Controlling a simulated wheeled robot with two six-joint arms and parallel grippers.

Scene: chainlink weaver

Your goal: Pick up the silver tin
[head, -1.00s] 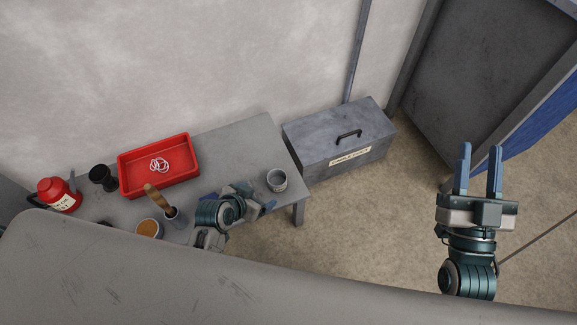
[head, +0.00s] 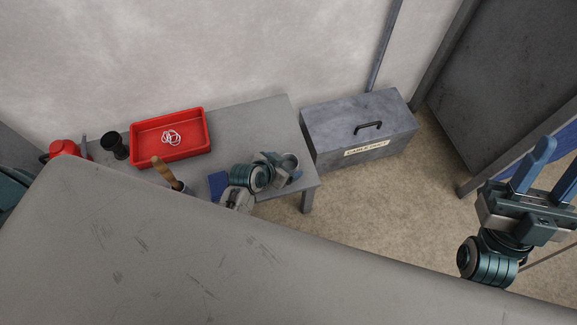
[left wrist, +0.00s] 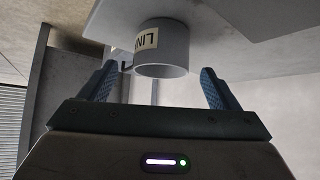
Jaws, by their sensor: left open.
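The silver tin (head: 291,159) stands near the right end of the grey table, partly hidden by my left gripper in the head view. My left gripper (head: 284,169) is open, its fingers close to the tin. In the left wrist view the picture is upside down, and the tin (left wrist: 165,52) with a pale lettered label shows between the two spread blue fingers (left wrist: 158,72). I cannot tell whether a finger touches it. My right gripper (head: 557,165) is open and empty at the right edge of the head view, far from the tin.
The table (head: 250,122) also holds a red tray (head: 142,156) with white rings, a black object (head: 115,147), a red container (head: 66,148) and a wooden-handled tool (head: 164,171) in a cup. A grey lidded box (head: 335,130) stands right of the table.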

